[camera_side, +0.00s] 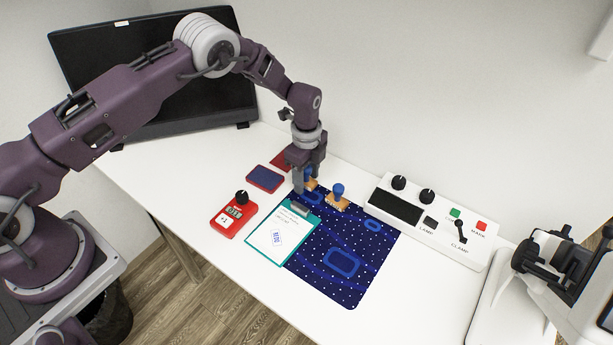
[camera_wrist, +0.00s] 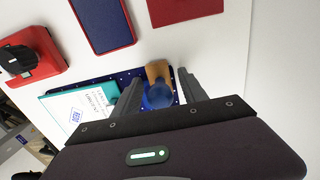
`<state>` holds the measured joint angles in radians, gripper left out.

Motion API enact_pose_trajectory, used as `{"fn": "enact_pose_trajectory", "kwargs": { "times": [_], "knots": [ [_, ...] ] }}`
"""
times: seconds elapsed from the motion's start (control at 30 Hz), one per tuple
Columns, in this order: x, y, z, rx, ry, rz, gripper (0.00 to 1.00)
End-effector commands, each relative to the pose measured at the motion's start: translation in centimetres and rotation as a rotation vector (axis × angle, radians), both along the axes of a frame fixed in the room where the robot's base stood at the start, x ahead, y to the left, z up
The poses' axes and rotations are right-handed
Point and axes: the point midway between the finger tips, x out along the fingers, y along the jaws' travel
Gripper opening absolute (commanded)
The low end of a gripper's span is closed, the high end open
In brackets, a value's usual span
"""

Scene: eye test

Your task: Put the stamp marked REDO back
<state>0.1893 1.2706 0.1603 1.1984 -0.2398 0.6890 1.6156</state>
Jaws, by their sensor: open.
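One stamp (camera_side: 311,185) with a blue knob and a tan base stands on the dark blue mat (camera_side: 318,272), near its far edge. My gripper (camera_side: 307,180) points down over this stamp with its jaws open. In the wrist view the stamp's blue knob (camera_wrist: 158,96) is between the two fingers, and no grip on it shows. A second, similar stamp (camera_side: 338,199) stands upright just to the right. I cannot read a marking on either stamp. A teal clipboard (camera_side: 262,257) holds paper with a small blue print that appears to read REDO.
A blue ink pad in a red case (camera_side: 264,178) and a red flat piece (camera_side: 280,160) lie by the gripper. A red counter box (camera_side: 234,214) with a black knob is left. A white control panel (camera_side: 432,217) is right. The mat's front is clear.

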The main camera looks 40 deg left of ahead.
Motion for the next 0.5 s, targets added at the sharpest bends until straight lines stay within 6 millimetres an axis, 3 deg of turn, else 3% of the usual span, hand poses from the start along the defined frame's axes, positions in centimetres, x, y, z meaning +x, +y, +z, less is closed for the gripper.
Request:
{"fn": "enact_pose_trajectory", "kwargs": {
  "times": [0.13,0.3,0.5],
  "knots": [
    [0.1,0.0,2.3,-0.001,-0.003,0.000,0.50],
    [0.1,0.0,7.1,-0.001,-0.004,0.000,0.50],
    [0.0,0.0,11.1,0.000,-0.002,0.000,0.50]
  ]
}}
